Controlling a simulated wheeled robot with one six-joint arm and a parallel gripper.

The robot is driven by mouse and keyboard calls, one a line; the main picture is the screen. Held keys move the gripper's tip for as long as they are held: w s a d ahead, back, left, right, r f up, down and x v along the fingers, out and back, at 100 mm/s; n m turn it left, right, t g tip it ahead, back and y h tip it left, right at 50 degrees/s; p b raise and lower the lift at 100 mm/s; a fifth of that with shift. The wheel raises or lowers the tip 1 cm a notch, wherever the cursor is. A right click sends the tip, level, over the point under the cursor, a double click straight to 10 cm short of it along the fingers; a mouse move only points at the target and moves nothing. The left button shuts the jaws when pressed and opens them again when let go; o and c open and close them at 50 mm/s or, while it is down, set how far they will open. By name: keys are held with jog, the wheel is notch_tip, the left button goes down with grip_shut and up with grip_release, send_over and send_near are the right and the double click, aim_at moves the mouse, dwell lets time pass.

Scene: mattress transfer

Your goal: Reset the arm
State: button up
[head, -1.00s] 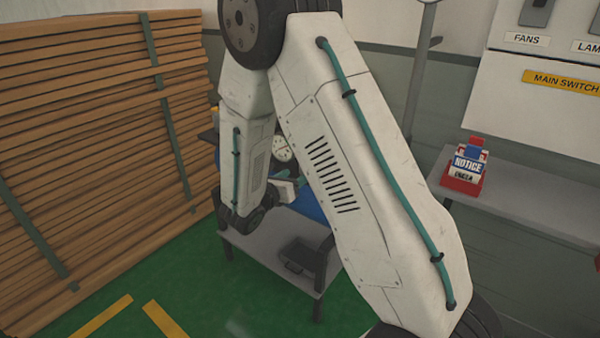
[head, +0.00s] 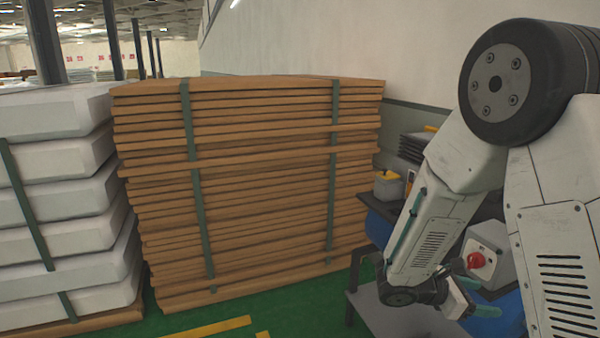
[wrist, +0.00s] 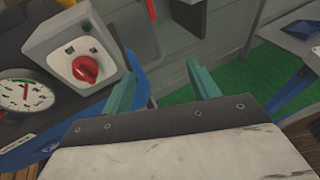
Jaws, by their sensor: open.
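My arm fills the right side of the head view, folded with its forearm pointing down and left. My gripper (wrist: 163,92) shows in the wrist view with its two teal fingers spread apart and nothing between them. In the head view the gripper end is small and partly hidden by my own arm. A grey box with a red knob (wrist: 86,69) lies just left of the fingers in the wrist view, and it also shows beside my arm in the head view (head: 477,260).
A tall strapped stack of brown boards (head: 265,190) stands left of my arm, with strapped white mattresses (head: 60,190) farther left. A gauge (wrist: 22,93) sits left in the wrist view. A grey low shelf (head: 400,318) is below my arm. Green floor (head: 300,312) is open in front.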

jog(key=s+a+r+m+y, duration=0.4)
jog(key=s+r+m+y, duration=0.1)
jog(key=s+m, duration=0.1)
jog(key=s+a+r+m+t+y, duration=0.1)
jog(key=s+a+r+m+y, duration=0.4)
jog(key=s, duration=0.4)
jog(key=s+a+r+m+y, duration=0.4)
jog(key=s+r+m, duration=0.2)
jog(key=s, duration=0.1)
jog(key=shift+s+a+r+m+y, duration=0.15)
jog(key=shift+s+r+m+y, duration=0.15)
jog(key=shift+y, duration=0.1)
